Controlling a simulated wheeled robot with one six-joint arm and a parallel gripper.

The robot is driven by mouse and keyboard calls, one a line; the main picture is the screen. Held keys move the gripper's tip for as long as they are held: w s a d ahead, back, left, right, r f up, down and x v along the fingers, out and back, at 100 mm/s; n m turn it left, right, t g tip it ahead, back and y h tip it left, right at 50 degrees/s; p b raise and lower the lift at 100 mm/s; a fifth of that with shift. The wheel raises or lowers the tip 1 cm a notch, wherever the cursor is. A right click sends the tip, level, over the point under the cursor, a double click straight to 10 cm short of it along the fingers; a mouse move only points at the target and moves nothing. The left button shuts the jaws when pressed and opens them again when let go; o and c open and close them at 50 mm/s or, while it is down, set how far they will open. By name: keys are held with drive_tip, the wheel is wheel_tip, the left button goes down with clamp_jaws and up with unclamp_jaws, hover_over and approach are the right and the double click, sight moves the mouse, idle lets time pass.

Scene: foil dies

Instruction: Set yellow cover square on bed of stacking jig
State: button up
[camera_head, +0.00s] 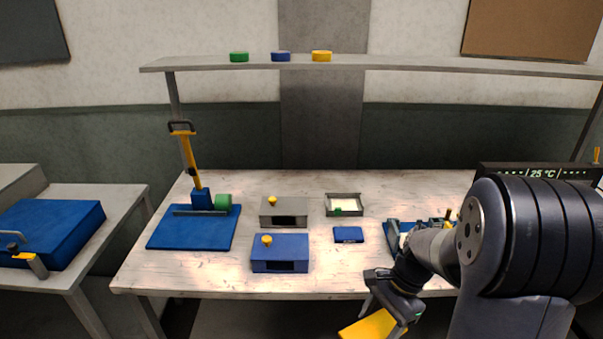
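The yellow cover (370,327) is a flat yellow plate at the bottom edge of the view, partly cut off by the frame. My gripper (390,312) is shut on it and holds it tilted, in front of the table's front edge. A blue-based fixture with grey upright parts (393,238) stands on the right of the table, largely hidden behind my arm. It may be the stacking jig; its bed cannot be made out.
The pale table (190,275) holds a blue lever press (165,232), a grey box (270,220), a blue box (263,254), a small tray (329,208) and a blue block (348,234). A shelf (400,64) spans above. A display unit (500,170) stands right.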

drive_tip(key=w+a+f+n+g+h, duration=0.1)
drive_tip(key=w+f+n+h, duration=0.3)
drive_tip(key=w+f+n, duration=0.4)
drive_tip(key=f+n+g, duration=0.1)
drive_tip(key=n, duration=0.3)
drive_tip(key=shift+f+n, duration=0.3)
